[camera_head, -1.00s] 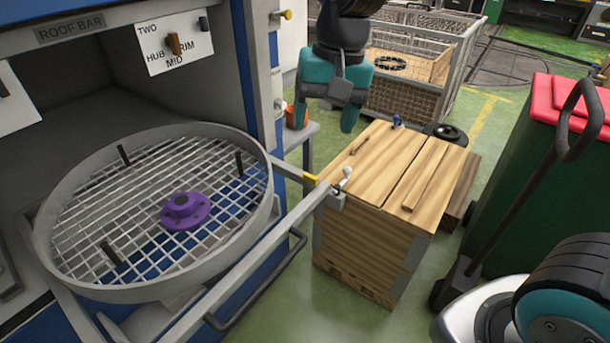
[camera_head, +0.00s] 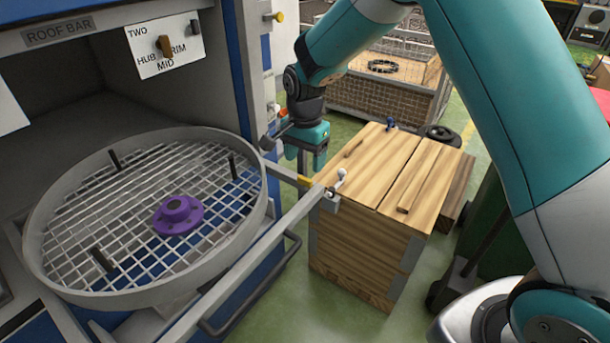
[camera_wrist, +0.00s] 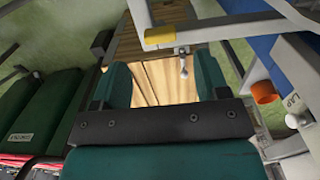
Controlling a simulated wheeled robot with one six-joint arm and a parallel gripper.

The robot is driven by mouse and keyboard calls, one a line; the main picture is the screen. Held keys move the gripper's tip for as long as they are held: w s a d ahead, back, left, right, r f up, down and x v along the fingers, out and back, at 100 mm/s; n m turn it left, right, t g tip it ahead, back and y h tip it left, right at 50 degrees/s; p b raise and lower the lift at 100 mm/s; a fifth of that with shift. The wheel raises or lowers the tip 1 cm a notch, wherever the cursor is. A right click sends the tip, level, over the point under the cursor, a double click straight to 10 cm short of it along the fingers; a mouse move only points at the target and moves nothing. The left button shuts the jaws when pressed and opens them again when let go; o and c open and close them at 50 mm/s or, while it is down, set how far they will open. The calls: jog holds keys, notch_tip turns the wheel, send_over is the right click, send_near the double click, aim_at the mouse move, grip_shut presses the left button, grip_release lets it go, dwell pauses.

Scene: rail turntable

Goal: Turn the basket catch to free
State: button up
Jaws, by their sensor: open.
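A small pale lever with a round knob (camera_head: 340,180), which looks like the basket catch, stands at the outer corner of the grey rail frame, beside the wooden crate. It also shows in the wrist view (camera_wrist: 183,64), between my fingers in the picture and closer to the right one. My gripper (camera_head: 305,158) points down, open and empty, to the left of and above the catch, apart from it. Both teal fingers show in the wrist view (camera_wrist: 162,82). The round mesh basket (camera_head: 60,280) sits at the cabinet opening with a purple hub (camera_head: 178,215) on its mesh.
The wooden crate (camera_head: 385,165) stands just right of the catch. A yellow piece (camera_head: 305,180) sits on the rail close to it. The blue cabinet with a label card (camera_head: 150,55) is on the left. A wire cage bin (camera_head: 385,100) stands behind. Green floor is open in front.

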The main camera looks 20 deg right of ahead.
aim_at(305, 178)
notch_tip(305, 178, down, 6)
jog(key=shift+f, duration=0.1)
jog(key=c, duration=0.9)
